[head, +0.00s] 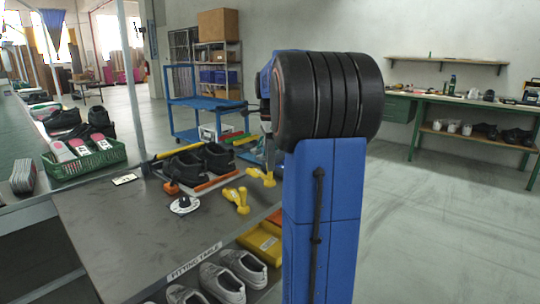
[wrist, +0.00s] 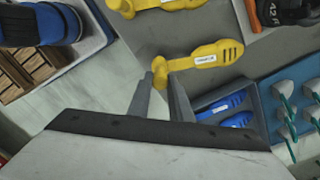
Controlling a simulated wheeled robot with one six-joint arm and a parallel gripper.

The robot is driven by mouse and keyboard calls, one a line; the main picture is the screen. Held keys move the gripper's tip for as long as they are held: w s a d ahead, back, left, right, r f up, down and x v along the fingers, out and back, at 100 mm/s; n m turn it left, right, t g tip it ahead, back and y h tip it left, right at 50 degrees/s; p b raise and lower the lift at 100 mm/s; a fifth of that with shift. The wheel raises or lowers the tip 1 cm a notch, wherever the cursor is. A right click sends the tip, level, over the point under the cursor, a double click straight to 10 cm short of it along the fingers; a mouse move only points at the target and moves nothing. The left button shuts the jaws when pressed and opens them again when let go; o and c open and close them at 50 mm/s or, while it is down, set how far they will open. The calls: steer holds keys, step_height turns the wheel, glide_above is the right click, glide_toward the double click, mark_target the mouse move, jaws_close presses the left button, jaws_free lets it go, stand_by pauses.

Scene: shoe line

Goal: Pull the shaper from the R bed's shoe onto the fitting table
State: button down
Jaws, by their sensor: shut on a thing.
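My gripper (wrist: 162,78) is shut on the knob end of a yellow shaper (wrist: 205,57) in the wrist view. In the head view the yellow shaper at the table's far right edge (head: 262,177) appears to be this one; my arm hides most of the gripper. A second yellow shaper (head: 236,200) lies on the fitting table (head: 130,240); part of it shows at the wrist view's top (wrist: 170,4). A pair of black shoes (head: 200,160) sits on the beds behind, with a red-orange edge (head: 212,183). The held shaper is clear of the shoes.
A green crate (head: 85,165) stands at left. Grey shoes (head: 220,282) and a yellow bin (head: 262,243) sit below. Blue shapers (wrist: 225,106) lie in a grey tray.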

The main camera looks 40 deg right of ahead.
mark_target(270, 182)
steer(key=shift+f, duration=2.05)
steer(key=c, duration=1.5)
jaws_free()
steer(key=shift+c, duration=0.2)
steer(key=shift+r, duration=4.5)
